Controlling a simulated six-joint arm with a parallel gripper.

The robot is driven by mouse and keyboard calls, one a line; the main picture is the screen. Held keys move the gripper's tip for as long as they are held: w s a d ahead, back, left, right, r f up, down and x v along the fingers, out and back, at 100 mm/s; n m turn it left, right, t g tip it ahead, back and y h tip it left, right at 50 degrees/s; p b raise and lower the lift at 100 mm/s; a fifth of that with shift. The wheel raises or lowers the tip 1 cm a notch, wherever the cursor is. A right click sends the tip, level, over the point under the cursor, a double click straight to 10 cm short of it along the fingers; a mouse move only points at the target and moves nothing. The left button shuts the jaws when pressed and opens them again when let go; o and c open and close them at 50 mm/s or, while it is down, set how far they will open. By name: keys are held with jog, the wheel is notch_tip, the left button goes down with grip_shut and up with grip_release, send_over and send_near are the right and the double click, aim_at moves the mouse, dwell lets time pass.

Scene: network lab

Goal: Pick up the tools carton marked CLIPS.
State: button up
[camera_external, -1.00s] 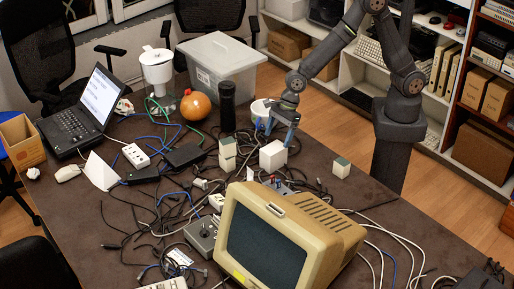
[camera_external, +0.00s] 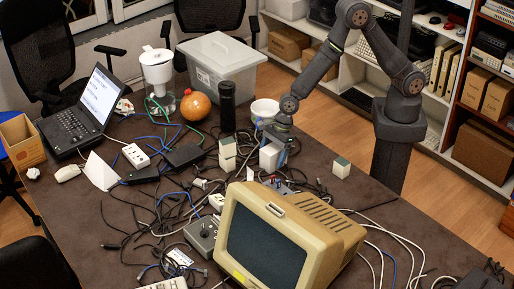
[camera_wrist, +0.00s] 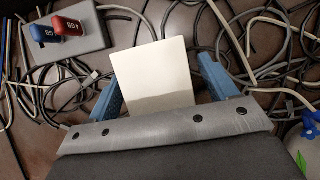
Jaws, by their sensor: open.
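A plain white box (camera_external: 269,157) stands on the dark table, left of a small green-topped carton. My gripper (camera_external: 275,148) is at this box with its blue fingers open. In the wrist view the pale top of the white box (camera_wrist: 155,78) lies between the two fingers (camera_wrist: 163,88). A gap shows on the right; the left finger is close to the box, and I cannot tell whether it touches. No CLIPS lettering is readable on any carton. Small pale cartons (camera_external: 227,153) stand left of the gripper, and the green-topped carton (camera_external: 341,167) stands to the right.
A beige monitor (camera_external: 270,240) stands in front. A black cylinder (camera_external: 227,105) and a white cup (camera_external: 264,110) stand behind. Cables run around the box. A grey switch box with blue and red switches (camera_wrist: 68,28) is at the wrist view's upper left.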

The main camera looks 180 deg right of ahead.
jog(key=c, duration=1.2)
jog(key=shift+r, duration=0.1)
